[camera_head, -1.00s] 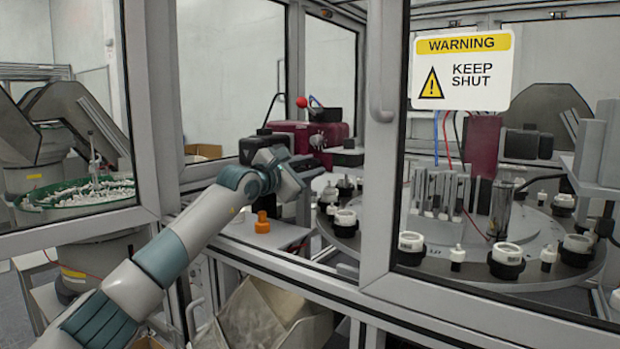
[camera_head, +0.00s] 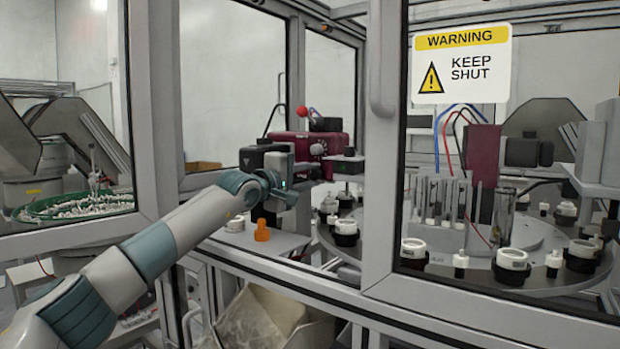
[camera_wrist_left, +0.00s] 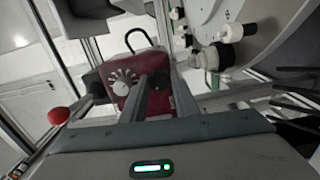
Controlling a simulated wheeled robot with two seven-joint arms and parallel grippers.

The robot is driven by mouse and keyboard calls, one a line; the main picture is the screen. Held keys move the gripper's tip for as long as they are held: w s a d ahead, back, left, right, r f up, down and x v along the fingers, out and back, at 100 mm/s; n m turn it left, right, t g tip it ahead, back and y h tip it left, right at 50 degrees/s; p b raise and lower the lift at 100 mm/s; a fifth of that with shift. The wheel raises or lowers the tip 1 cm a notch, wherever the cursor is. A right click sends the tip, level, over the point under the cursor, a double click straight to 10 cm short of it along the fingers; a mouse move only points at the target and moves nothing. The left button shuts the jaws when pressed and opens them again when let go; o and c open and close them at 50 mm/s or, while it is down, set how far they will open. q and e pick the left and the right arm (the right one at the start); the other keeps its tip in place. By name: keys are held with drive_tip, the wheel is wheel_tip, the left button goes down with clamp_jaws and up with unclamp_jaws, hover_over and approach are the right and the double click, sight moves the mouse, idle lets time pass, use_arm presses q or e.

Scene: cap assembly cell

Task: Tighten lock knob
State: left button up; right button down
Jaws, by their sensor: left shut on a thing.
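My left gripper (camera_head: 300,172) reaches through the opening in the cell frame, in front of the maroon unit (camera_head: 297,146). In the left wrist view, its two dark fingers (camera_wrist_left: 150,88) point at the lower right part of the maroon unit (camera_wrist_left: 150,65). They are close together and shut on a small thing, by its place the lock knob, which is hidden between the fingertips. A pale dial (camera_head: 318,149) on the unit's face is beside the fingers, apart from them; it also shows in the left wrist view (camera_wrist_left: 123,80). My right gripper is not in view.
A red ball handle (camera_head: 303,111) stands above the unit. An orange part (camera_head: 262,230) stands on the grey shelf below my gripper. A rotary table (camera_head: 470,270) with several white-and-black parts is to the right, behind a frame post (camera_head: 380,200).

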use_arm(q)
drive_tip(key=shift+m, duration=1)
drive_tip(key=m, duration=0.2)
drive_tip(key=shift+m+p, duration=0.3)
drive_tip(key=m, duration=0.2)
drive_tip(key=shift+m+p, duration=0.3)
drive_tip(key=shift+m, duration=0.1)
drive_tip(key=m, duration=0.2)
drive_tip(key=shift+f+m, duration=0.1)
drive_tip(key=shift+m, duration=0.2)
drive_tip(key=shift+p, duration=0.3)
drive_tip(key=shift+m, duration=0.4)
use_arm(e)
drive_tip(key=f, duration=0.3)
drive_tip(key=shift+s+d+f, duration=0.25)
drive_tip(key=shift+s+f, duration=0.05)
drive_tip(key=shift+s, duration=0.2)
